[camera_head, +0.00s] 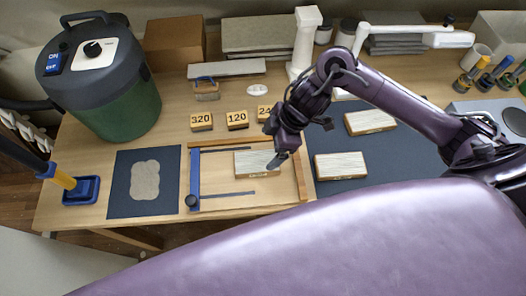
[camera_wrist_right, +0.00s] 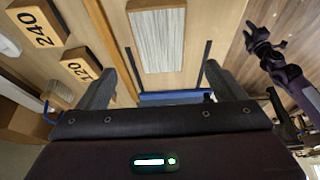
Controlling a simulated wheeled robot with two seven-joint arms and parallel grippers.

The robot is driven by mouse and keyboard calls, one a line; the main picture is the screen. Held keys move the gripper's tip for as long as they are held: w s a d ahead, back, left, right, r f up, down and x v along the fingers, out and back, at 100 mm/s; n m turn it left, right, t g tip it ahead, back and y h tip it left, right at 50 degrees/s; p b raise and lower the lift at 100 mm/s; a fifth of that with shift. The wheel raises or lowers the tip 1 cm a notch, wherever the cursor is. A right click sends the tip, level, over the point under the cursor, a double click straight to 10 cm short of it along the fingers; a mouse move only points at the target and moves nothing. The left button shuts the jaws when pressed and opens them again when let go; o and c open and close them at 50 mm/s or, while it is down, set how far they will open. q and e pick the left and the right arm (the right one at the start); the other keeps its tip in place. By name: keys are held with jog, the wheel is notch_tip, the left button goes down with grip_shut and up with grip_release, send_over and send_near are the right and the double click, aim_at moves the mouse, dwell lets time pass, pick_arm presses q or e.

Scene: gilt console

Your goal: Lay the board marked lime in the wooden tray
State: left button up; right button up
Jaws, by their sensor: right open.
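A pale-topped board (camera_head: 250,164) lies flat inside the wooden tray (camera_head: 303,184), between two dark rails. No lime marking is readable on it. It also shows in the right wrist view (camera_wrist_right: 157,38), ahead of the fingers. My right gripper (camera_head: 279,160) is open above the board's right end, and its fingers are apart with nothing between them. Two similar boards, one behind (camera_head: 370,121) and one in front (camera_head: 341,166), lie on the dark mat, their markings unreadable. My left gripper (camera_wrist_right: 258,38) shows only small in the right wrist view, its jaws unclear.
Wooden blocks marked 320 (camera_head: 201,121) and 120 (camera_head: 237,120) stand behind the tray. A blue fence (camera_head: 194,178) runs along its left side. A dark sheet with a tan patch (camera_head: 145,180) and a green canister (camera_head: 120,108) are further left.

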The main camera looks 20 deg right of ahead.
jog(key=v, duration=0.3)
jog(key=shift+s+d+r, duration=0.1)
jog(key=shift+r, duration=0.2)
